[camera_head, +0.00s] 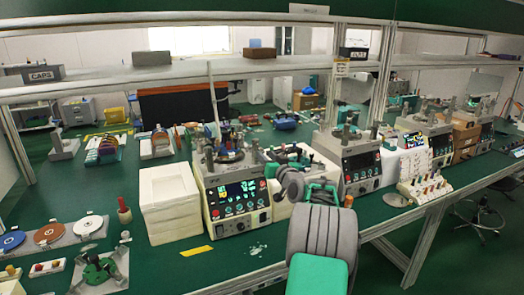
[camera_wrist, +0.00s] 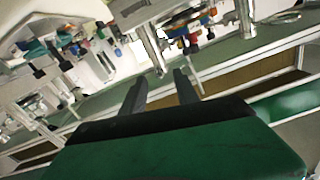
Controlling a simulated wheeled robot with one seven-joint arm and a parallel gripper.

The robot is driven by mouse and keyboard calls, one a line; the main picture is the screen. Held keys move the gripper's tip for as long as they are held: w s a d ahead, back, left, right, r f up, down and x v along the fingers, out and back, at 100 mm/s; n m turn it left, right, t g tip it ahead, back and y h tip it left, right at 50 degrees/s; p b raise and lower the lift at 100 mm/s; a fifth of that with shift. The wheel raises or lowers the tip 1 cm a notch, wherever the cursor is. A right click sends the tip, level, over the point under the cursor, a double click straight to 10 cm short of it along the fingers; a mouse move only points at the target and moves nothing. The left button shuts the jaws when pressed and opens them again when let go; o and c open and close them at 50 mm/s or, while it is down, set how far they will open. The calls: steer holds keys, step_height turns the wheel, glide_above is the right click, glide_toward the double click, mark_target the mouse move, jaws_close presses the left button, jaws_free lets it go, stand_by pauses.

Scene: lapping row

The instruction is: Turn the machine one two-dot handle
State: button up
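I cannot tell which machine is machine one, and no handle with two dots can be made out. My gripper (camera_wrist: 160,86) shows in the wrist view as two dark fingers standing apart, with nothing seen between them. A metal post (camera_wrist: 150,48) shows beyond the fingertips, apparently not touching them. In the head view, my arm covers the area right of the nearest machine, and I cannot make out the fingers there.
More machines (camera_head: 357,170) stand along the bench to the right. A white block (camera_head: 170,212) stands left of the nearest machine. Coloured discs (camera_head: 48,233) lie on a grey plate at the front left. A shelf (camera_head: 120,78) runs above the bench.

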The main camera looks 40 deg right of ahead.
mark_target(262, 149)
steer(key=p+x, duration=0.1)
steer(key=x, duration=0.4)
steer(key=shift+d, duration=0.1)
jaws_close()
stand_by(1.2)
